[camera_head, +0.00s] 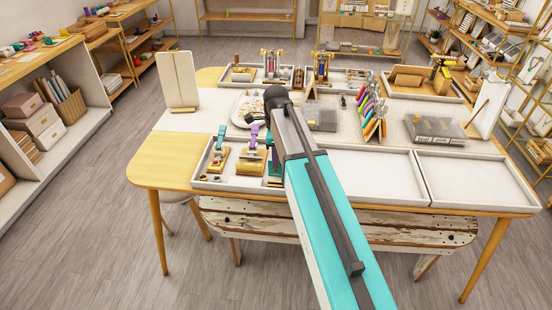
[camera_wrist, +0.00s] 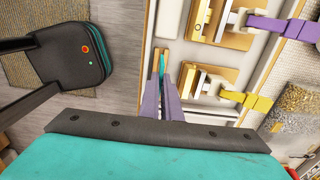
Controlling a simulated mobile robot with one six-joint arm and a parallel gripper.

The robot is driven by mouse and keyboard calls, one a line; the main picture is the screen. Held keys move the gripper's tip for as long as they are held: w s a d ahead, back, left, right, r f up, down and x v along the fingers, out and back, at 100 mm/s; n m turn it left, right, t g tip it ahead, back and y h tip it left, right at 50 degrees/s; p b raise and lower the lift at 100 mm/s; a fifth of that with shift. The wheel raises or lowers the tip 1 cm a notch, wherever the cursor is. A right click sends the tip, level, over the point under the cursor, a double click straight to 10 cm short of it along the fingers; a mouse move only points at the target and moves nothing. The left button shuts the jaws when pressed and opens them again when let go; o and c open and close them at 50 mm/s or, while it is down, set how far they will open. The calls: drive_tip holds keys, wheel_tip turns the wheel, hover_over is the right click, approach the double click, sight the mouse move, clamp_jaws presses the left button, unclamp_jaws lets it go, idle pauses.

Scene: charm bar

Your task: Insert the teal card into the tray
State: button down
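The teal card (camera_wrist: 162,64) shows as a thin upright strip in the wrist view, between the tips of my gripper (camera_wrist: 162,82). The fingers are close together and appear shut on it. In the head view a small patch of the teal card (camera_head: 274,169) shows beside my arm, which hides the gripper. The card is over the left end of the pale front tray (camera_head: 212,184), close to the tray's wall in the wrist view. Whether its lower edge touches the tray floor is hidden.
Wooden stands with teal, purple (camera_head: 252,140) and yellow (camera_wrist: 258,102) bands stand in the tray beside the card. Two empty pale trays (camera_head: 476,180) lie to the right. Coloured tags on a rack (camera_head: 371,112) and a grey box (camera_head: 434,129) stand behind.

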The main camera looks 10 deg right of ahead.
drive_tip(key=shift+f+b, duration=0.6)
drive_tip(key=shift+f, duration=1.95)
idle(3.5)
drive_tip(key=c, duration=1.9)
unclamp_jaws()
drive_tip(key=shift+r, duration=0.15)
drive_tip(key=shift+r+b, duration=1.75)
drive_tip(key=shift+r, duration=5.05)
